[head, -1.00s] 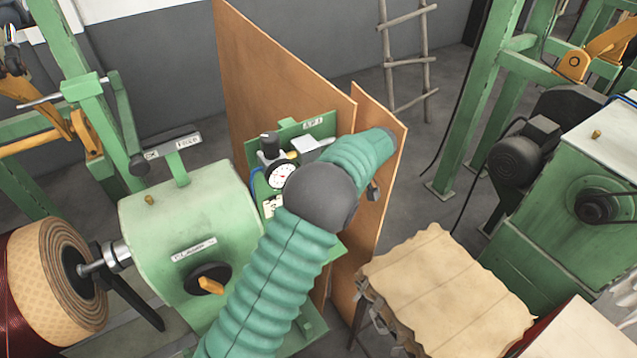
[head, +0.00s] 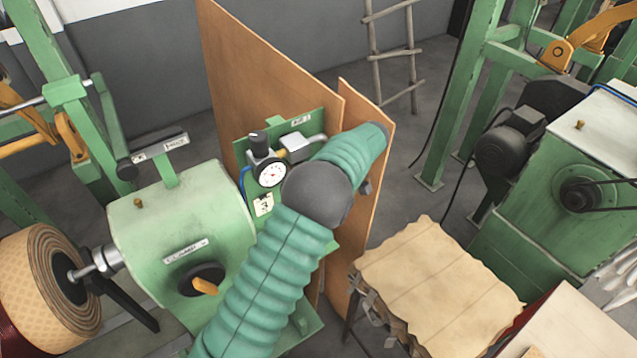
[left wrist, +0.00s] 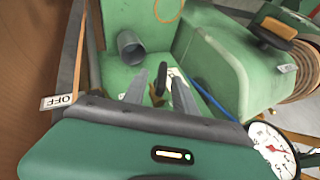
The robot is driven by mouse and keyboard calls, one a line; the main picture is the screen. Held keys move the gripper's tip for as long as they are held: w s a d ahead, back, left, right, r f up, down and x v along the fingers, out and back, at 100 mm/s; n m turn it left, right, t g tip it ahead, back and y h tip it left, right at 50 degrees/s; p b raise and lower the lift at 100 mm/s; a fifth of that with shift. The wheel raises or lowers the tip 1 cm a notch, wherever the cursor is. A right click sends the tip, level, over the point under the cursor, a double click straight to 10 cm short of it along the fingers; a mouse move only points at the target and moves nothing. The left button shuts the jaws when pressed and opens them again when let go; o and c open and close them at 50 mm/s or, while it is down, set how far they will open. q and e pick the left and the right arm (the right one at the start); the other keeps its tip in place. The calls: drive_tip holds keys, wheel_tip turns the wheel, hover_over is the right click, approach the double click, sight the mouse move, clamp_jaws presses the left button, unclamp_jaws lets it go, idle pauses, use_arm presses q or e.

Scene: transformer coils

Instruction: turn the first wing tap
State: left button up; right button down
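In the left wrist view, a small dark tap-like handle (left wrist: 159,80) stands between the two grey fingers of my left gripper (left wrist: 158,92). The fingers are apart, one on each side of it; I cannot tell whether they touch it. In the head view my left arm's green sleeve crosses in front of the green valve panel (head: 312,130), and the forearm hides the gripper and the taps. A round pressure gauge (head: 271,174) shows on the panel, and it is also at the lower right of the left wrist view (left wrist: 272,146). My right gripper is in neither view.
Brown boards (head: 265,70) stand behind the panel. A green winding machine (head: 185,225) with an orange-handled knob (head: 205,286) is at the left. A paper-covered stack (head: 440,275) lies at the lower right. An OFF tag (left wrist: 60,101) shows in the wrist view.

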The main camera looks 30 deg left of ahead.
use_arm(q)
drive_tip(key=p+v, duration=0.1)
drive_tip(key=v, duration=1.5)
drive_tip(key=shift+w, duration=0.2)
